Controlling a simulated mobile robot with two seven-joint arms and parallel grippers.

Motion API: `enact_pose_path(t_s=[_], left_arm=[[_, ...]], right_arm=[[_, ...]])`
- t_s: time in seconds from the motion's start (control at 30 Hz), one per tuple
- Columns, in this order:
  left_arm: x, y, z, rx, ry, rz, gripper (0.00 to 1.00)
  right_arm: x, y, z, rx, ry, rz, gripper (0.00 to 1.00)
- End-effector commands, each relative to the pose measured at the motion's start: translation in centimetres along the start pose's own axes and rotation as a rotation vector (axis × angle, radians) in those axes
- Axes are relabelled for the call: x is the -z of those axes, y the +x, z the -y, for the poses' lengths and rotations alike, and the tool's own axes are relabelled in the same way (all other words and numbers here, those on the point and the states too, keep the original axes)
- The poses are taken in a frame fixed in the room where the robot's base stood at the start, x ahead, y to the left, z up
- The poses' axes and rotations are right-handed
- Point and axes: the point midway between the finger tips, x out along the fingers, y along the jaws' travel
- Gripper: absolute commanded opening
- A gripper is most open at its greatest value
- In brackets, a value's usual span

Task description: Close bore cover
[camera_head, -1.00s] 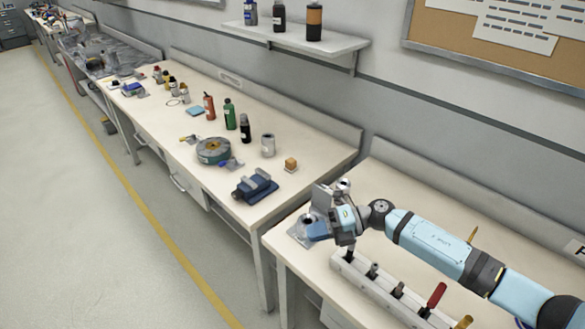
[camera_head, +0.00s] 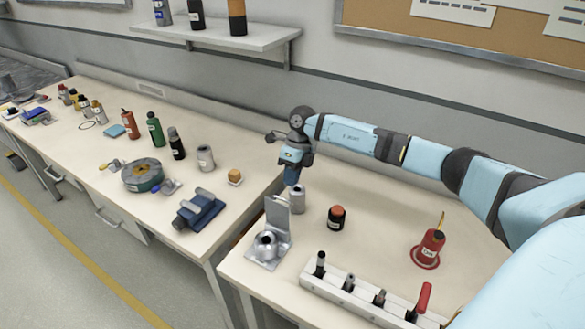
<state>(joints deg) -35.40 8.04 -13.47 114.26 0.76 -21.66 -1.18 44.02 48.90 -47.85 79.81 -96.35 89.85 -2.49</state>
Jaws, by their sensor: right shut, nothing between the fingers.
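The bore fixture (camera_head: 267,246) is a grey metal block with a round bore on the near bench, left of its middle. Its flat cover (camera_head: 278,217) stands upright at the back of the block, so the bore shows uncovered. My right gripper (camera_head: 291,178) points down behind and above the cover, a little to its right. It is shut and holds nothing. It is apart from the cover in the picture. A grey cylinder (camera_head: 298,200) stands just below the gripper; whether they touch is hard to tell. My left gripper is not in view.
A tool rail (camera_head: 335,291) with several tools lies along the front of the bench. A black jar with an orange top (camera_head: 336,218) and a red can (camera_head: 429,248) stand to the right. A blue vise (camera_head: 199,211) is on the left bench. Bench between jar and can is clear.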

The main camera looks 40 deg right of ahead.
Motion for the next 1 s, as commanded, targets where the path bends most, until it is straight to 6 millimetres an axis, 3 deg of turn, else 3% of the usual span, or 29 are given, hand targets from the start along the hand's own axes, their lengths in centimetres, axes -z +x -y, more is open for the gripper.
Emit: enact_pose_path(t_s=[0.03, 0.13, 0.2, 0.4, 1.0], left_arm=[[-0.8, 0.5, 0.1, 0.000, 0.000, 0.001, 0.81], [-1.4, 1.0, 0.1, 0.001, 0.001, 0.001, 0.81], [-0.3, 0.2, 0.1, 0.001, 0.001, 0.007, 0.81], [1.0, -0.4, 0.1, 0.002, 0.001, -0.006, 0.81], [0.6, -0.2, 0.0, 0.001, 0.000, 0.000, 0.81]], right_arm=[[0.0, 1.6, 0.1, -0.001, -0.001, -0.001, 0.00], [0.0, 3.5, 0.1, -0.001, -0.001, -0.001, 0.00], [-0.1, 2.9, -1.6, -0.002, -0.003, 0.001, 0.00], [0.0, 3.9, -3.4, -0.001, -0.001, 0.000, 0.00], [0.1, 4.5, -3.8, 0.017, 0.000, -0.005, 0.00]])
